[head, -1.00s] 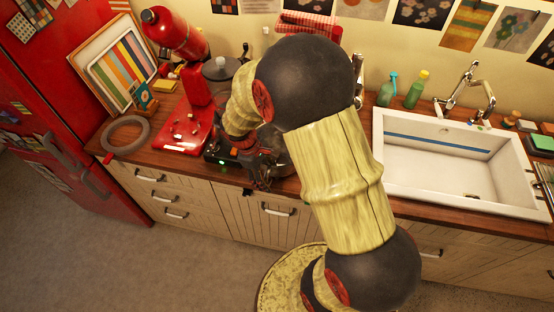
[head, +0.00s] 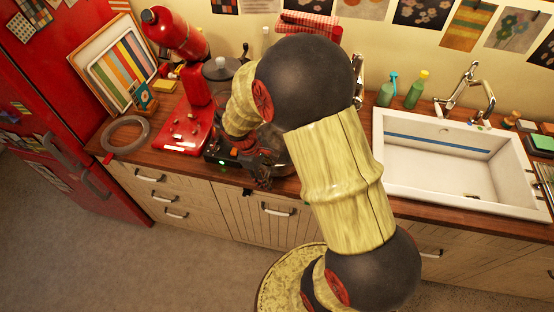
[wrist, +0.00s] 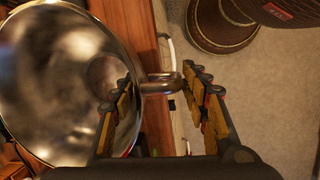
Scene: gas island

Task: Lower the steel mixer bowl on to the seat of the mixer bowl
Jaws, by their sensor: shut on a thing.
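The steel mixer bowl (wrist: 60,90) fills the left of the wrist view, shiny and open towards the camera. Its side handle (wrist: 160,84) lies between the fingers of my gripper (wrist: 158,88), which is shut on it. In the head view my gripper (head: 262,174) is over the front counter edge. Only a sliver of the bowl (head: 283,163) shows there, the rest hidden by my arm. The red stand mixer (head: 198,88) is to the left, head tilted up. Its red base with the bowl seat (head: 183,131) is bare, apart from the bowl.
The white sink (head: 450,165) is at the right, beyond my arm.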

